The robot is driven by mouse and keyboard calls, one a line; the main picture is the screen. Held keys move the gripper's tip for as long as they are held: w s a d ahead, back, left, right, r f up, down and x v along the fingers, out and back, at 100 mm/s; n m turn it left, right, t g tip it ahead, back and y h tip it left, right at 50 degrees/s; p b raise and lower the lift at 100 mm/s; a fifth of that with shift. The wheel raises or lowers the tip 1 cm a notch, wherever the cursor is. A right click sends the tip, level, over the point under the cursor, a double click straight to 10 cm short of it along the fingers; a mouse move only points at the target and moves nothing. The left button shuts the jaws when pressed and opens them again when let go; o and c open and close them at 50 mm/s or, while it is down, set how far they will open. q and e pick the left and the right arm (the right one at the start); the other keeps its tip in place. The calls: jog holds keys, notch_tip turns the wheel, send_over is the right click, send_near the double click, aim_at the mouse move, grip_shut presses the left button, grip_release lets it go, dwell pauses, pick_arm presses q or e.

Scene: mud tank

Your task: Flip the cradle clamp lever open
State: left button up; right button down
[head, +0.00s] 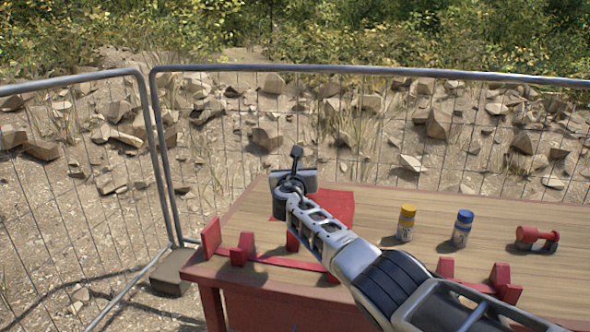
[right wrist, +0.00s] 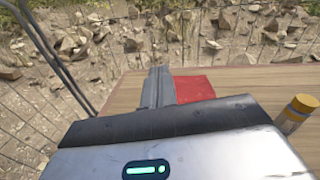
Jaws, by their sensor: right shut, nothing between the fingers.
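A red cradle (head: 290,262) runs along the front of the wooden table, with upright red blocks near its ends. A red upright (head: 292,241) stands at the cradle's middle, partly behind my right arm; I cannot tell whether it is the clamp lever. My right gripper (head: 297,153) is shut and empty, above the far left part of the table. Its closed fingers also show in the right wrist view (right wrist: 157,88), left of a red flat piece (right wrist: 194,89). My arm hides part of the cradle. My left gripper is not in view.
The red flat piece (head: 335,205) lies beyond my arm. A wire mesh fence (head: 370,71) stands behind and left of the table.

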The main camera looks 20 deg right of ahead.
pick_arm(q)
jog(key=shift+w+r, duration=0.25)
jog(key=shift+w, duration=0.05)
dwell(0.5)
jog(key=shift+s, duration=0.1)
